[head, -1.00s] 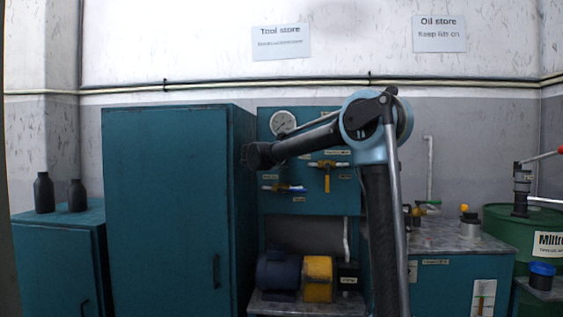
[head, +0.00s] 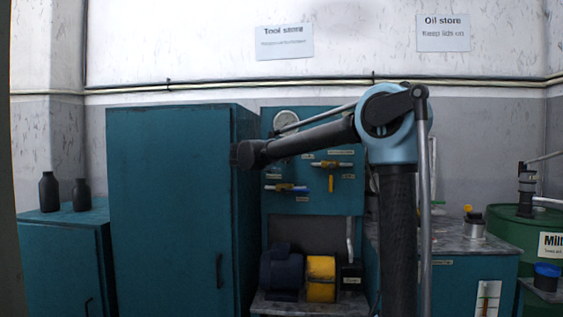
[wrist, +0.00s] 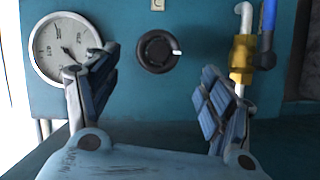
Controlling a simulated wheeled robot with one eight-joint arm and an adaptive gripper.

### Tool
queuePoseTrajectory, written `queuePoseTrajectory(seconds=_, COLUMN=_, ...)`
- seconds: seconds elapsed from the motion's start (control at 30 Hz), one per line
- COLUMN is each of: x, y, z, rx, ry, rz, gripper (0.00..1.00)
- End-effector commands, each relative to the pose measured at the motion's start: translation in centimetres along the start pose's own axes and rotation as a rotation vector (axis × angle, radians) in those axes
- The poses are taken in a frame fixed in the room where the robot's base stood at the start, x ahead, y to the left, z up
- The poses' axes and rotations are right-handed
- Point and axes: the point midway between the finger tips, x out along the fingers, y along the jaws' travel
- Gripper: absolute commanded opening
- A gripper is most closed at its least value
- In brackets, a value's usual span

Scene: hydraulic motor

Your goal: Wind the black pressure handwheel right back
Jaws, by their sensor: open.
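The black handwheel (wrist: 157,51) shows in the wrist view, mounted on the teal panel (wrist: 190,110) in the upper middle. It is a dark ring with a small light mark on its right side. My gripper (wrist: 160,85) is open and empty, its two blue-padded fingers spread to the left and right below the wheel. The fingers do not touch the wheel. In the head view my arm covers part of the panel, and I cannot make out the handwheel there.
A round pressure gauge (wrist: 64,50) sits left of the wheel, partly behind the left finger. A brass valve (wrist: 243,60) with a blue lever (wrist: 267,35) and white pipe is on the right. In the head view a tall teal cabinet (head: 168,210) stands left of the panel.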

Motion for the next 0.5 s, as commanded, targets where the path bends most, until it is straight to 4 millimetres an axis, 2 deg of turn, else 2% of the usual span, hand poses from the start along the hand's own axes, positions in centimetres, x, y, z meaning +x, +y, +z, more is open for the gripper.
queuePoseTrajectory(seconds=0.03, x=-0.9, y=0.0, z=-0.1, rx=0.0, ry=0.004, rz=-0.001, gripper=0.74)
queuePoseTrajectory(seconds=0.2, x=-2.7, y=-0.1, z=-0.1, rx=0.0, ry=0.002, rz=-0.001, gripper=0.74)
queuePoseTrajectory(seconds=0.5, x=-3.4, y=-0.1, z=0.0, rx=0.0, ry=0.0, rz=-0.001, gripper=0.74)
